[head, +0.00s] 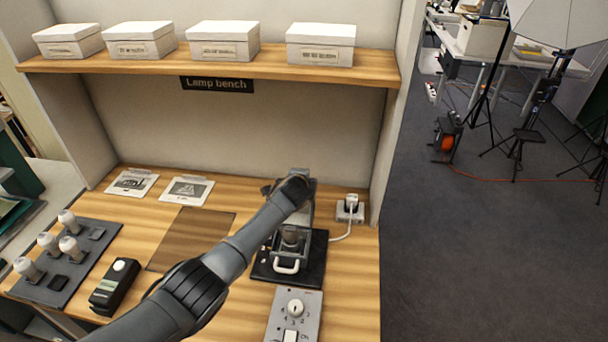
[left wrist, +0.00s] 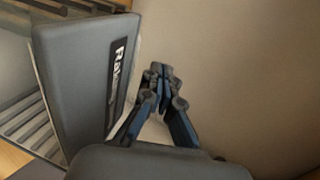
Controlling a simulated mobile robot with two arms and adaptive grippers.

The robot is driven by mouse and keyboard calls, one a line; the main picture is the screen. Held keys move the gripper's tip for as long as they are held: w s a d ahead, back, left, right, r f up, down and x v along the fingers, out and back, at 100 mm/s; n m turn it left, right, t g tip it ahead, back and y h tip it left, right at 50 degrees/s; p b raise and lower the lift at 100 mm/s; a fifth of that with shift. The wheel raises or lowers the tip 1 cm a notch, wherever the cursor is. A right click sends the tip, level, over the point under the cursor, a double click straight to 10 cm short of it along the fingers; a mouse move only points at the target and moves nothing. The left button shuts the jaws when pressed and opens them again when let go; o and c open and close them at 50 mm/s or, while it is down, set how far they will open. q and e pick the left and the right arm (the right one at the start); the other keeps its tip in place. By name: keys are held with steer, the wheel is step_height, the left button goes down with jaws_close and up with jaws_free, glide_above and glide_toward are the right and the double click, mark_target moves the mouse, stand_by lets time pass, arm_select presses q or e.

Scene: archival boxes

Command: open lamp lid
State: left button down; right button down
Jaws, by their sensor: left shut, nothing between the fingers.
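The lamp tester (head: 318,262) stands on the bench, with a dark base, a clear-sided front part and a pale handle (head: 287,267) at its front. My left arm reaches over it from the left, and its gripper is at the tester's back, mostly hidden by the wrist in the head view. In the left wrist view the left gripper (left wrist: 161,85) is shut and empty. A grey lettered panel (left wrist: 80,85) is close on its left; I cannot tell whether they touch. How far the lid is open is unclear. My right gripper is out of view.
A switch panel (head: 294,318) lies in front of the tester, and a plugged socket (head: 348,211) is to its right. A tray (head: 88,243) with several bulbs, a black meter (head: 115,287) and two cards are at left. Boxes stand on the shelf (head: 270,66) above.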

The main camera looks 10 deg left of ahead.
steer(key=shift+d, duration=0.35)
